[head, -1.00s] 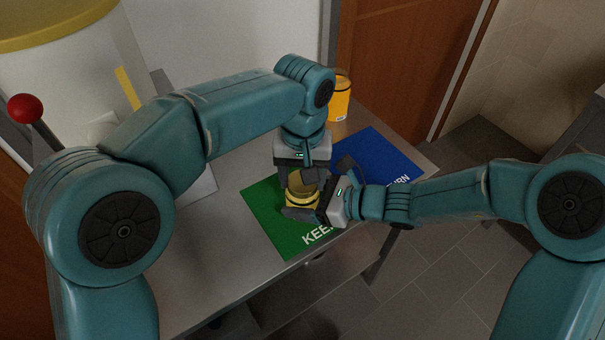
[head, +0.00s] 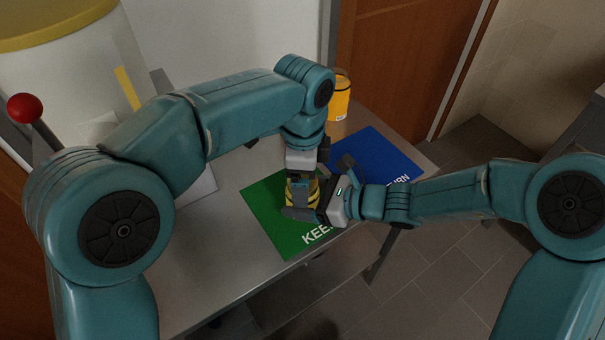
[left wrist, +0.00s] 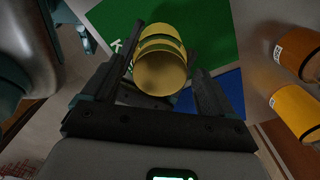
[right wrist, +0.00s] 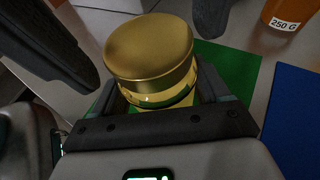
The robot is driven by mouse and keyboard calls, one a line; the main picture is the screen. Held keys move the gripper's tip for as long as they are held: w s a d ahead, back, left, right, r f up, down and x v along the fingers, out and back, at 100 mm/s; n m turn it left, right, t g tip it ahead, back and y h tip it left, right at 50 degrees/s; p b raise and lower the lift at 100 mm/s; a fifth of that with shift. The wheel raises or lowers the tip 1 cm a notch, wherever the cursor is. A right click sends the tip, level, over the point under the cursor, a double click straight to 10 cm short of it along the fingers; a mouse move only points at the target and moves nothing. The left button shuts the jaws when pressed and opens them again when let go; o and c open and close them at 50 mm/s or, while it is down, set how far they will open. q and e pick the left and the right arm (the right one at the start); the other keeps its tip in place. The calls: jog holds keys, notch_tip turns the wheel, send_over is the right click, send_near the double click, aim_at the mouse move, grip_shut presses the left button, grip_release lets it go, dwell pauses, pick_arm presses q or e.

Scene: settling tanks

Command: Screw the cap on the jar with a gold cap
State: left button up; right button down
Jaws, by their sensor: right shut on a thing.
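The jar (right wrist: 165,100) is glass with yellowish bands and stands over the green mat. My right gripper (head: 312,212) is shut on its body from the side. The gold cap (right wrist: 150,48) sits on the jar's mouth; I cannot tell whether it is threaded. It also shows in the left wrist view (left wrist: 160,74). My left gripper (left wrist: 165,50) points down over the jar. Its fingers are apart, one on each side of the cap, with gaps showing. In the head view the left gripper (head: 302,184) and jaws hide much of the jar and cap.
The green mat (head: 262,200) with "KEE..." lettering and the blue mat (head: 385,157) lie on the grey table (head: 225,250). An orange container (head: 340,102) stands at the back; the left wrist view shows two orange shapes. A red knob (head: 25,108) is at far left.

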pick_arm(q)
jog(key=shift+r, duration=2.25)
jog(key=shift+c, duration=0.3)
